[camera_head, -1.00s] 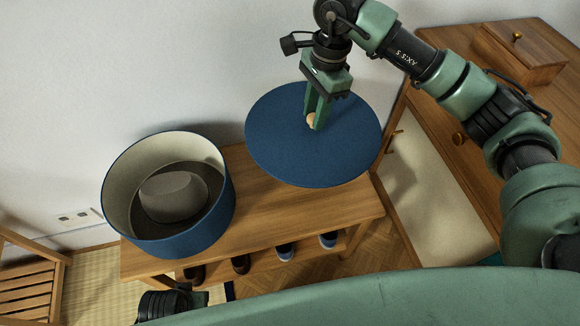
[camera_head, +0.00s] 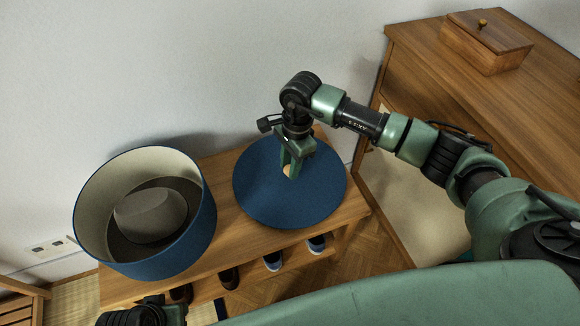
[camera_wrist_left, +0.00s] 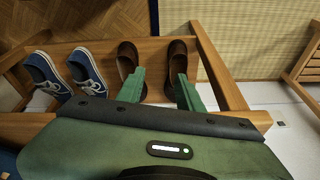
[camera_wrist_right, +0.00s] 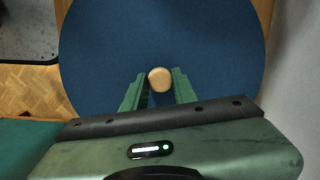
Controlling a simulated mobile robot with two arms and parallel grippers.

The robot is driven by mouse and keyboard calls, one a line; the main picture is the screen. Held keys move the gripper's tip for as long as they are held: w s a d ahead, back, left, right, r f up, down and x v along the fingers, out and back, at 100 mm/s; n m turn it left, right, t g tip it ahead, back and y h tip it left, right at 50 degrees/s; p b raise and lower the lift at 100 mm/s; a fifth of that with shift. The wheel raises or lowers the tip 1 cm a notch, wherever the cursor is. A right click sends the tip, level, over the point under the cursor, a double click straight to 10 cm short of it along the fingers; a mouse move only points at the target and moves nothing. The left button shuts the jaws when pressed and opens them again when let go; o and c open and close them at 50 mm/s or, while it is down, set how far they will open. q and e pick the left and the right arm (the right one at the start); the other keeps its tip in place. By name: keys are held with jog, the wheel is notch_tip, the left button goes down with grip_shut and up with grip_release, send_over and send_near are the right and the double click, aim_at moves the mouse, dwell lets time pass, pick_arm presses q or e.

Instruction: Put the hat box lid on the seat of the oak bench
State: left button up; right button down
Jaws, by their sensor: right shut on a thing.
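The hat box lid is a round blue disc (camera_head: 262,204) with a pale wooden knob (camera_head: 288,171). My right gripper (camera_head: 291,167) is shut on the knob from above. The lid lies flat over the right part of the oak bench's seat (camera_head: 236,238); whether it touches the seat I cannot tell. In the right wrist view the knob (camera_wrist_right: 160,79) sits between the fingertips, with the lid (camera_wrist_right: 95,45) spread beyond. The open blue hat box (camera_head: 190,245) stands on the seat's left part. My left gripper (camera_wrist_left: 160,77) is open and empty, near the shoes below the seat.
Brown shoes (camera_wrist_left: 127,58) and blue sneakers (camera_wrist_left: 85,72) stand on the bench's lower shelf. A wooden cabinet (camera_head: 430,80) with a small lidded box (camera_head: 487,45) stands at the right. A wall runs behind the bench. A narrow strip of seat is bare between hat box and lid.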

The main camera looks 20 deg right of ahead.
jog(key=shift+f, duration=0.45)
pick_arm(q)
jog(key=shift+r, duration=0.25)
pick_arm(e)
jog(key=c, duration=1.1)
grip_release()
pick_arm(q)
jog(key=shift+r, duration=0.45)
